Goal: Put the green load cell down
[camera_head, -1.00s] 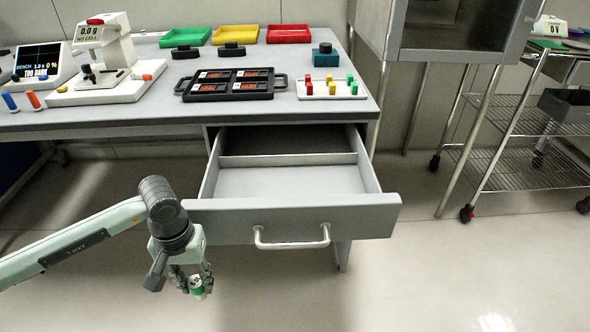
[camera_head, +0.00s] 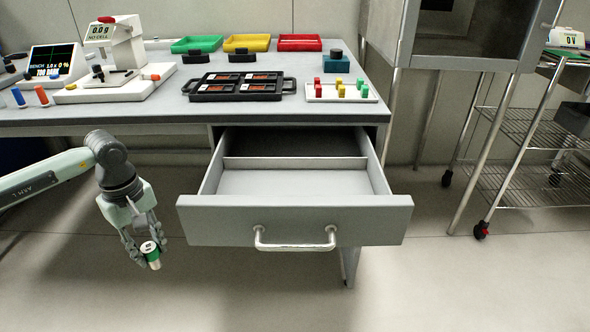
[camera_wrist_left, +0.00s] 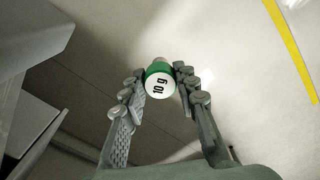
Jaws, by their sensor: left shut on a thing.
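The green load cell (camera_head: 150,251) is a small cylinder with a green band and a pale cap. My left gripper (camera_head: 143,246) is shut on it and holds it in the air, tilted, in front of the bench and left of the open drawer. In the left wrist view, the load cell (camera_wrist_left: 160,82) sits between both fingers (camera_wrist_left: 160,85), its white face marked "10 g" toward the camera. Floor shows behind it. My right gripper is in neither view.
The open drawer (camera_head: 290,222) juts out from the bench and looks empty, with a divider inside. On the bench (camera_head: 150,119) are a "NO CELL" instrument (camera_head: 110,50), a dark tray (camera_head: 240,97), a white peg board (camera_head: 322,99) and colored bins (camera_head: 300,45). A wire cart (camera_head: 520,160) stands right.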

